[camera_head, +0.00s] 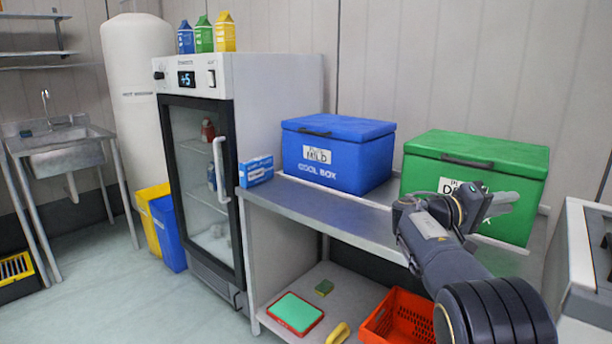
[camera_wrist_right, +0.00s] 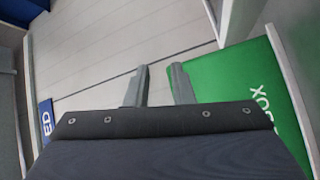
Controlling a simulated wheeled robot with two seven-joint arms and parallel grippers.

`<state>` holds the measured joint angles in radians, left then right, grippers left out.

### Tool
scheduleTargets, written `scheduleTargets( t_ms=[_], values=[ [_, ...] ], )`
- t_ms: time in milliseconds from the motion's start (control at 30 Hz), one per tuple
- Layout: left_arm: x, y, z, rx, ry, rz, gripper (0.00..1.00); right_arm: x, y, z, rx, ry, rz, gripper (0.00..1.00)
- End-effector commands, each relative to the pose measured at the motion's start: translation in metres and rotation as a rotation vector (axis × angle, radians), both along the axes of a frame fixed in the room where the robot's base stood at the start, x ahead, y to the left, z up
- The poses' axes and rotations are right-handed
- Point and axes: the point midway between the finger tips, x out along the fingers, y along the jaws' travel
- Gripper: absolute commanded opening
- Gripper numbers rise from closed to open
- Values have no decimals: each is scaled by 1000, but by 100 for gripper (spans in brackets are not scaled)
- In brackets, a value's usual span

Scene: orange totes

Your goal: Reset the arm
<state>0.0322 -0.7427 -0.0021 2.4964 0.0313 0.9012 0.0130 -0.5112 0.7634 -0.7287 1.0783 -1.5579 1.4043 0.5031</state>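My right arm comes in from the lower right in the head view. Its gripper (camera_head: 506,203) is in front of the green cool box (camera_head: 478,155), over the right part of the metal counter (camera_head: 340,208). In the right wrist view my right gripper (camera_wrist_right: 160,70) has its two grey fingers apart with nothing between them. The green box (camera_wrist_right: 225,120) shows there behind and to the right of the fingers. I cannot tell whether the gripper touches the box. My left gripper and arm are not in view.
A blue cool box (camera_head: 345,155) and a small blue carton (camera_head: 256,171) stand on the counter. A glass-door fridge (camera_head: 270,90) stands left, cartons (camera_head: 204,36) on top. The lower shelf holds a red-and-green tray (camera_head: 295,313) and an orange crate (camera_head: 402,318). Open floor lies left.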

Motion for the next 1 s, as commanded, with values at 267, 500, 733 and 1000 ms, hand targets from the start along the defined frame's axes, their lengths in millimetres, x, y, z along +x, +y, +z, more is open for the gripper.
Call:
scheduleTargets(
  t_ms=[267,500,733,1000],
  values=[
    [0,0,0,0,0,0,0,-129,-52,-143,849,128,37,22],
    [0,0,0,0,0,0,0,-236,43,-197,1431,80,259,22],
    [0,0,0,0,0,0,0,-306,128,-211,1702,-7,443,22],
    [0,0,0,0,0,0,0,-354,188,-227,1838,-96,560,22]
  ],
)
